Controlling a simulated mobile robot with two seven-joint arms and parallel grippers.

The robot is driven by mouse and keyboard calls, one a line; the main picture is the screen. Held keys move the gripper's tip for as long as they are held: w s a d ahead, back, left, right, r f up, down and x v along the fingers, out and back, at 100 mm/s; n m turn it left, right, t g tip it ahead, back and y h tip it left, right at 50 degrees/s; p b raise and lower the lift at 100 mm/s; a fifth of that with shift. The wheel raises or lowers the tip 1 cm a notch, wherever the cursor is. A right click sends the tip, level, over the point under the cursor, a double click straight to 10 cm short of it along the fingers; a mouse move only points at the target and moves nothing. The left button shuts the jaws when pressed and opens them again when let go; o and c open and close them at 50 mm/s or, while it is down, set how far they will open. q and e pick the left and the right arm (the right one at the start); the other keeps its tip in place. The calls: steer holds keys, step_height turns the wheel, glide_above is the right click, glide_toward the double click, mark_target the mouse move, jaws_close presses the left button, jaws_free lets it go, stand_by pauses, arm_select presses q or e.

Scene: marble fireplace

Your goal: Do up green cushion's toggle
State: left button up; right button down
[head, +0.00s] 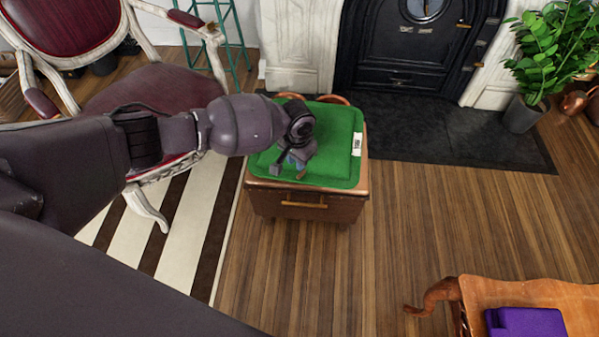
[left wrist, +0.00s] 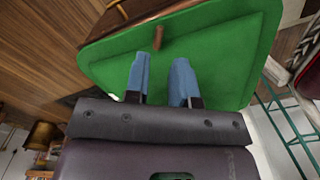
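The green cushion (head: 335,130) lies flat on a small wooden cabinet, with a white label near its right edge. My left gripper (head: 297,162) is over the cushion's front left part. The left wrist view shows its two blue fingers (left wrist: 160,70) apart, with nothing between them. The brown wooden toggle (left wrist: 158,38) shows near the cushion's edge in that view, just beyond the fingertips and roughly in line with the gap. In the head view a small brown bit by the fingertips may be the toggle. No loop can be made out. My right gripper is out of view.
The cabinet (head: 300,207) stands on the wood floor before a black fireplace (head: 400,45). A red armchair (head: 130,85) is at the left. A potted plant (head: 545,60) is at the right. A wooden seat with a purple item (head: 525,322) is front right.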

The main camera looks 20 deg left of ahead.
mark_target(298, 177)
arm_select(q)
step_height(298, 177, down, 7)
steer(key=shift+s+r+b, duration=0.15)
steer(key=shift+b, duration=0.85)
steer(key=shift+f+b, duration=0.3)
steer(key=shift+f, duration=0.45)
steer(key=shift+w, duration=0.2)
jaws_close()
